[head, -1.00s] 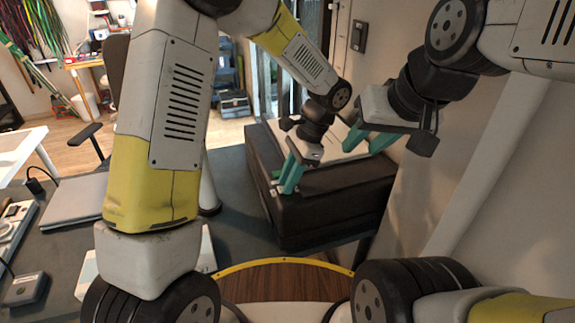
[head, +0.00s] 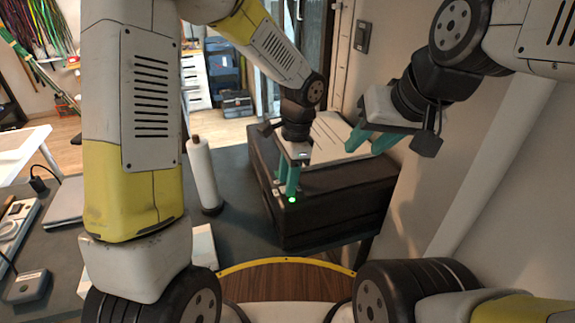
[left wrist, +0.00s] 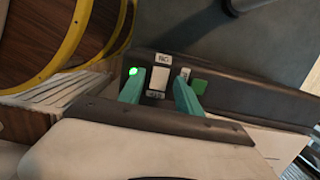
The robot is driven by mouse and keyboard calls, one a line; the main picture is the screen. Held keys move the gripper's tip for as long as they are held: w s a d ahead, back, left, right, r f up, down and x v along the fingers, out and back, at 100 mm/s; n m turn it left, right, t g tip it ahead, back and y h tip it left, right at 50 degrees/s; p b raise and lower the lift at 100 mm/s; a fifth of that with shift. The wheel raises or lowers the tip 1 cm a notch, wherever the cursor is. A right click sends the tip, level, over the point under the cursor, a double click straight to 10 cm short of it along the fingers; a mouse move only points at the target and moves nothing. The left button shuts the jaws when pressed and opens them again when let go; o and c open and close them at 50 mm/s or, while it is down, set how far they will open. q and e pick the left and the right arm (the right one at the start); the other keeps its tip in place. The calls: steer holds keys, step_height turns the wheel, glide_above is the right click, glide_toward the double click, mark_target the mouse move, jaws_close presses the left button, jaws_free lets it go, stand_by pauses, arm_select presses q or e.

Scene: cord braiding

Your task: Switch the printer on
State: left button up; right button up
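The printer (head: 335,215) is a black box with pale paper on top, at the dark table's right side. A green light (head: 292,199) glows on its near left edge; it also shows in the left wrist view (left wrist: 133,71). Beside the light is a white switch (left wrist: 158,80) with small labels above and below, too small to read. My left gripper (head: 287,182) is over this edge. In the left wrist view its teal fingers (left wrist: 162,92) are apart on either side of the switch, holding nothing; contact is unclear. My right gripper (head: 371,142) is open and empty, above the printer's right side.
A white roll (head: 202,175) stands upright on the dark table (head: 238,232) left of the printer. A wall (head: 455,165) is close on the right.

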arm_select(q)
steer(key=shift+r, duration=0.1)
step_height(320, 180, up, 8)
steer(key=d, duration=0.1)
steer(key=shift+w+f, duration=0.15)
steer(key=shift+f, duration=0.05)
stand_by(0.3)
steer(key=s+a+r+n+t+h, duration=0.3)
steer(key=s+a+r+n+t, duration=0.3)
steer(key=s+a+r+n, duration=0.5)
steer(key=s+a+n, duration=0.2)
steer(key=a, duration=0.2)
steer(key=shift+a+r+n+t+h, duration=0.15)
steer(key=shift+a+n+t+h, duration=0.15)
steer(key=shift+n, duration=0.1)
steer(key=shift+s, duration=0.1)
stand_by(1.1)
